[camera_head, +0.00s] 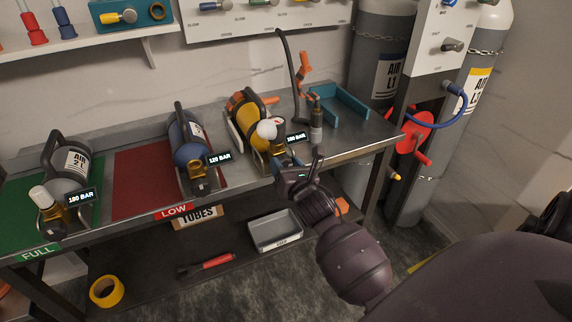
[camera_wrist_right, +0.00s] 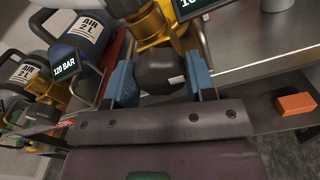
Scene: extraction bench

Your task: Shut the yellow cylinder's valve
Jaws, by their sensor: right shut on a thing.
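My right gripper (camera_head: 285,165) is at the valve end, at the bench's front edge. In the right wrist view its blue-padded fingers (camera_wrist_right: 164,82) are shut on a dark round valve knob (camera_wrist_right: 163,77), below the brass valve body (camera_wrist_right: 150,27). The fingers partly hide the knob's sides. How far the knob is turned cannot be told. My left gripper is not in view.
A blue cylinder (camera_head: 184,140) tagged "120 BAR" lies on the red mat (camera_head: 140,183). A grey cylinder (camera_head: 66,160) tagged "180 BAR" lies on the green mat. A hose tool (camera_head: 316,125) and teal bracket (camera_head: 343,104) stand right of the yellow cylinder. A grey tray (camera_head: 275,243) sits below.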

